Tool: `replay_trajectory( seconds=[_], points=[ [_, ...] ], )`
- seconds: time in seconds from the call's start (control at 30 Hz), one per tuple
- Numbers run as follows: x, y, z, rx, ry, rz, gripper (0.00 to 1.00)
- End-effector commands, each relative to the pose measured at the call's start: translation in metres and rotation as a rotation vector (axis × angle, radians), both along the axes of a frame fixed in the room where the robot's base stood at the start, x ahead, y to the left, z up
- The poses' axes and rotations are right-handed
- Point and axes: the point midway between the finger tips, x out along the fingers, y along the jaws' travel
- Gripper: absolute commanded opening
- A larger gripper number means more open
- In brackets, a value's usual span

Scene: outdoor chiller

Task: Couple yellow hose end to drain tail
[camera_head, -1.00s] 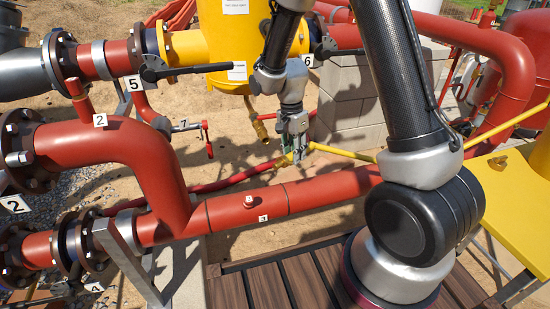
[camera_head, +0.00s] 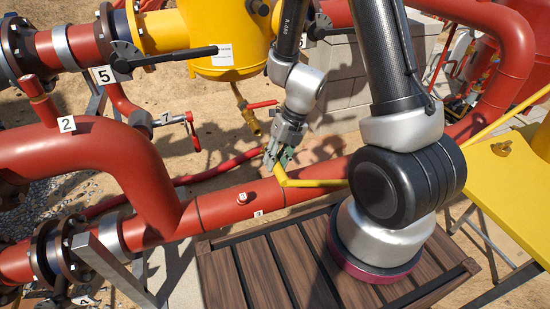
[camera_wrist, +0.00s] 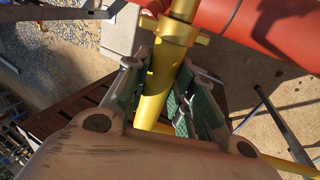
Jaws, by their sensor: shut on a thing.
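My gripper (camera_head: 276,160) is shut on the yellow hose (camera_head: 312,183) just behind its end, above the long red pipe. In the wrist view the yellow hose (camera_wrist: 156,88) runs between the green-padded fingers (camera_wrist: 160,100). Its brass-yellow end coupling (camera_wrist: 177,32), with side lugs, sticks out past the fingertips. In the head view the coupling is too small to make out. The brass drain tail (camera_head: 253,124) hangs below the yellow strainer body, under a valve with a red lever (camera_head: 263,104). It is up and left of my gripper, apart from it. The tail is not clearly seen in the wrist view.
The red pipe (camera_head: 265,195) labelled 3 runs below my gripper. The yellow strainer (camera_head: 230,50) and black valve lever (camera_head: 185,56) are above left. Grey blocks (camera_head: 340,85) stand behind right. A slatted wooden deck (camera_head: 270,265) lies in front. Bare sand surrounds the tail.

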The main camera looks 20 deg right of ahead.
Motion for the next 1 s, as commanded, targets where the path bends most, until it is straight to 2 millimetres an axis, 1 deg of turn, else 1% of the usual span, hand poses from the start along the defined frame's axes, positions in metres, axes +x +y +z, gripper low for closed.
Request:
replay_trajectory(
  seconds=[0.2,0.37,0.6,0.7,0.83,1.0],
  points=[
    [-0.002,0.001,0.001,-0.007,0.002,0.002,0.0],
    [0.013,0.0,0.0,-0.006,0.001,0.003,0.0],
    [0.043,0.0,0.0,-0.006,0.0,0.003,0.0],
    [0.051,0.0,0.0,-0.006,0.001,0.004,0.0],
    [0.056,0.0,0.0,-0.006,0.002,0.003,0.0],
    [0.057,0.0,0.0,-0.006,0.003,0.003,0.0]
  ],
)
